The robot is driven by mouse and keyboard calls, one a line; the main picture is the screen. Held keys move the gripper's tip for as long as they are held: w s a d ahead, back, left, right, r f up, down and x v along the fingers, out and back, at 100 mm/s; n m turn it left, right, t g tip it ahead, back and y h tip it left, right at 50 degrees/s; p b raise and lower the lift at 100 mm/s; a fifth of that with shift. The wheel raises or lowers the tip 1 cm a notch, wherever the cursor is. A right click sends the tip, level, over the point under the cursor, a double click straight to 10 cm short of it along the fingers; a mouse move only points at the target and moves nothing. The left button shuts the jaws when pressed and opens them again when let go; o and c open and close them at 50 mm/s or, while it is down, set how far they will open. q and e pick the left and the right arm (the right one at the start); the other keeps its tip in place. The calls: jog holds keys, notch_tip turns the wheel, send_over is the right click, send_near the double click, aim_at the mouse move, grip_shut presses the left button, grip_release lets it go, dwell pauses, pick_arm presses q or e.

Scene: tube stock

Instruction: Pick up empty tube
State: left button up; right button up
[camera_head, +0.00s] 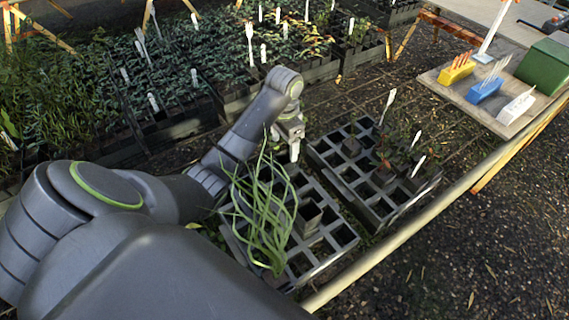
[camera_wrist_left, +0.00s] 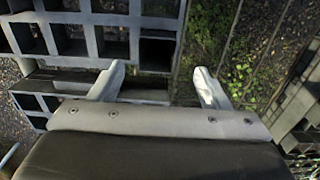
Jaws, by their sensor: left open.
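A grid tray (camera_head: 318,268) with many open square cells stands at the front of the bench. A dark square tube (camera_head: 308,216) stands up in it, but I cannot see into it well enough to tell whether it is empty. A second grid tray (camera_head: 408,203) behind and to the right holds several tubes, some with small seedlings. My left gripper (camera_head: 294,150) hangs by the back-left corner of the second tray. In the wrist view the left gripper (camera_wrist_left: 160,80) is open, its fingers apart with nothing between them. Tray cells (camera_wrist_left: 95,20) show there at the upper left.
A long-leaved green plant (camera_head: 262,215) rises at the near tray's left, beside my left arm. Planted trays with white labels (camera_head: 250,45) fill the back. A wooden board (camera_head: 470,108) at right holds yellow, blue and white label holders and a green box (camera_head: 546,68).

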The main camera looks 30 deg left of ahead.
aim_at(284, 155)
pick_arm(q)
jog(key=f, duration=0.1)
jog(key=f+b, duration=0.1)
jog(key=shift+s+d+f+b, duration=0.15)
jog(key=shift+s+f+b, duration=0.05)
jog(key=shift+f+b, duration=0.15)
notch_tip(284, 155, down, 2)
jog(key=shift+p, duration=0.3)
jog(key=c, duration=1)
jog(key=shift+c, duration=1.4)
